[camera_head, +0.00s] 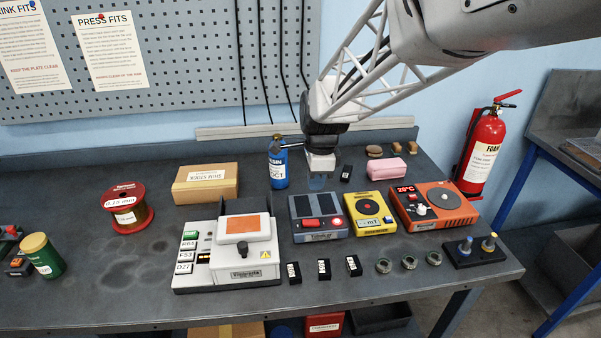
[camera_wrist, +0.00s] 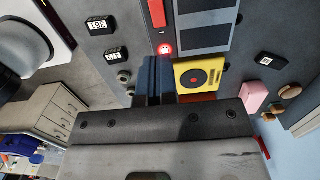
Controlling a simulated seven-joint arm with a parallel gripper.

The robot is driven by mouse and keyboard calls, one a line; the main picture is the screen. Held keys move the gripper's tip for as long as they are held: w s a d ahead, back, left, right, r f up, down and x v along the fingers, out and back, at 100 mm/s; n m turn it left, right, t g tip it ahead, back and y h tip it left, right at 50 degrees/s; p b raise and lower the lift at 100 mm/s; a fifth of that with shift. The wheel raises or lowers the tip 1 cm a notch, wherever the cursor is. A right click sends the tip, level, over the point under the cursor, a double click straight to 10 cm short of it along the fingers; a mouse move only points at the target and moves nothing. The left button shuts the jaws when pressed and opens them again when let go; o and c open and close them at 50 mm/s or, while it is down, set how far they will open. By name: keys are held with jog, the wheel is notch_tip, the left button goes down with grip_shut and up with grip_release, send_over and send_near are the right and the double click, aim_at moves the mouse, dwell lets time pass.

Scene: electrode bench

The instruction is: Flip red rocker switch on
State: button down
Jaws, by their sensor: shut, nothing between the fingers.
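The red rocker switch (camera_head: 311,223) is on the front of a grey device (camera_head: 333,207) with a dark panel, near the middle of the bench. It also shows at the top of the wrist view (camera_wrist: 157,13). A round red lamp (camera_wrist: 165,49) beside it looks lit in the wrist view. The rocker's tilt is too small to tell. My gripper (camera_head: 319,183) hangs above the back of the device, apart from the rocker. Its blue-grey fingers (camera_wrist: 155,75) are shut and empty in the wrist view.
A yellow device (camera_head: 369,213) stands close on the right, with an orange hotplate (camera_head: 434,205) beyond it. A white machine with an orange pad (camera_head: 243,224) stands on the left. A blue bottle (camera_head: 278,165) is near my gripper. Small black blocks (camera_head: 324,269) lie in front.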

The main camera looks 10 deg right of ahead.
jog(key=shift+d+r, duration=0.1)
jog(key=shift+r, duration=1.3)
jog(key=s+d+r+n+t, duration=0.1)
jog(key=s+d+n, duration=0.1)
jog(key=s+n, duration=0.7)
jog(key=s+d+r+n+t+h, duration=0.1)
jog(key=s+n, duration=0.7)
jog(key=s, duration=1)
jog(key=d+r, duration=0.1)
jog(key=d, duration=0.1)
jog(key=shift+s+d+r+n+t, duration=0.2)
jog(key=shift+d+r+n+t, duration=0.1)
jog(key=shift+n, duration=0.1)
